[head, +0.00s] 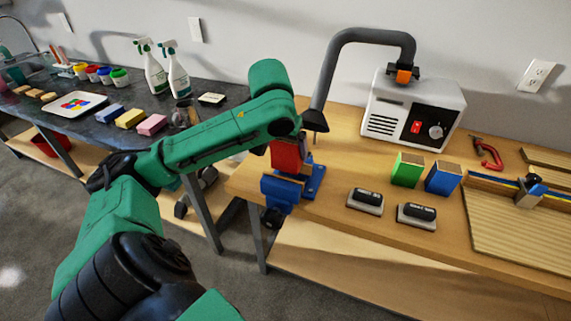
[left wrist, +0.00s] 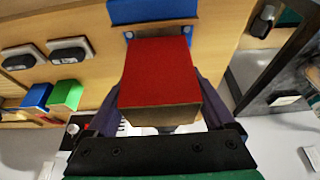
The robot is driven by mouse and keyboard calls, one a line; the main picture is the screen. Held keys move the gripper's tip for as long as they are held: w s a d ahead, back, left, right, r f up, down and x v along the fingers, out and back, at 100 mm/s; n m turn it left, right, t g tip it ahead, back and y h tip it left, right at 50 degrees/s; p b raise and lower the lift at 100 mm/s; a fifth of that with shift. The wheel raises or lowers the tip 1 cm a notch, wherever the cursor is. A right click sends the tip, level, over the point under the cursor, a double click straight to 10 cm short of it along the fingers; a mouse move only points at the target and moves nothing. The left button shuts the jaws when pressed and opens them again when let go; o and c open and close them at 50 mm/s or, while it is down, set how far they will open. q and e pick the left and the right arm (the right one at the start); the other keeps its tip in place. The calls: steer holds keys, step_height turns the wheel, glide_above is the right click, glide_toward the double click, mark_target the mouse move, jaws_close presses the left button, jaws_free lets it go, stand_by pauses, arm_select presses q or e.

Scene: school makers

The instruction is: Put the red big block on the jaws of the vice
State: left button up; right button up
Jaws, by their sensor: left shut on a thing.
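The red big block (head: 286,155) is held by my left gripper (head: 289,140), whose fingers are mostly hidden by the arm in the head view. In the left wrist view the red block (left wrist: 160,72) sits between the two dark fingers of the left gripper (left wrist: 165,95). The blue vice (head: 280,194) is fixed at the table's front left corner, with wooden jaw faces on top. The block is right at the vice's jaws; I cannot tell whether it touches them. Part of the vice (left wrist: 150,11) shows beyond the block in the left wrist view. My right gripper is out of view.
A green block (head: 407,170) and a blue block (head: 442,178) stand to the right on the wooden table. Two erasers (head: 365,201) lie in front of them. A white machine box (head: 411,112) with a grey hose stands behind. A dark counter with spray bottles (head: 154,70) is at left.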

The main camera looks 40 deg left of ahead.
mark_target(288, 168)
arm_select(q)
step_height(288, 168, down, 3)
steer(key=shift+r, duration=0.2)
step_height(288, 168, down, 4)
steer(key=shift+d+b, duration=0.1)
steer(key=shift+b, duration=0.45)
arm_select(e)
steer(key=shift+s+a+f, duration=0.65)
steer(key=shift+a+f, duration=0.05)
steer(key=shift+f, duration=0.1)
arm_select(q)
steer(key=shift+w, duration=0.1)
